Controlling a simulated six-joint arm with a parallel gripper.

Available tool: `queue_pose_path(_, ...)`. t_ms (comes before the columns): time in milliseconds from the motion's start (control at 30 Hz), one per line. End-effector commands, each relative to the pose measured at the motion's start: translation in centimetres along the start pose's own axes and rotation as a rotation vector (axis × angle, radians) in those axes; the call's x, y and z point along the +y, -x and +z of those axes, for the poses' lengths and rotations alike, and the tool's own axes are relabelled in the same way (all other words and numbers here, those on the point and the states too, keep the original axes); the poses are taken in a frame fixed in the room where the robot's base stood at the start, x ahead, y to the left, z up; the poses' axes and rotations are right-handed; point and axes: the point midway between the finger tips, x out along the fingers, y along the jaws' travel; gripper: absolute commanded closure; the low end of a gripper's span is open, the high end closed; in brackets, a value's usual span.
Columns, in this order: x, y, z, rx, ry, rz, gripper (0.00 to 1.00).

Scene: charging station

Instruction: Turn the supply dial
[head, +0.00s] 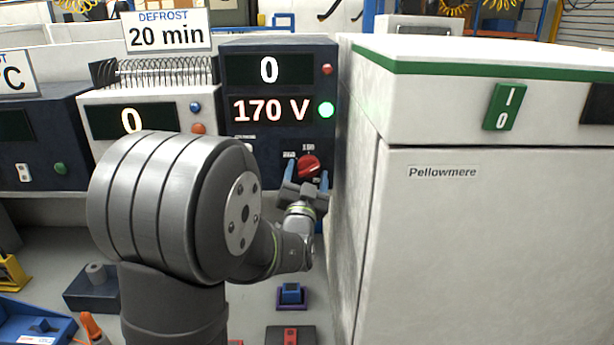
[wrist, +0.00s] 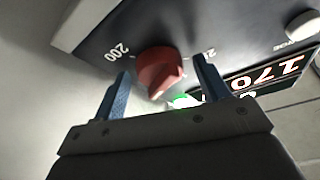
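The supply dial (head: 308,165) is a red knob low on the front of a dark blue unit whose display reads 170 V. In the wrist view the red dial (wrist: 159,72) shows with a "200" mark to its left. My gripper (head: 306,176) is in front of the dial, its blue fingers on either side of it. In the wrist view my gripper (wrist: 164,80) is open, with a finger left and right of the dial and visible gaps. I cannot tell whether the fingertips touch the panel.
A large white cabinet (head: 440,230) marked Pellowmere stands close on the right, with a green switch (head: 499,106). A white unit (head: 140,118) stands to the left under a "20 min" sign (head: 168,32). Small blocks lie below.

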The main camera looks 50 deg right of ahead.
Motion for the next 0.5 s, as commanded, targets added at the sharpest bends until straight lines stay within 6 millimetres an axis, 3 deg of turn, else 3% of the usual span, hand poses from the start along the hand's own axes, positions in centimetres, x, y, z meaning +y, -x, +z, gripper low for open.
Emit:
queue_pose_path(333, 0.0, 0.3, 0.0, -0.001, 0.001, 0.001, 0.29)
queue_pose_path(500, 0.1, 2.3, 0.1, -0.003, 0.001, 0.002, 0.29)
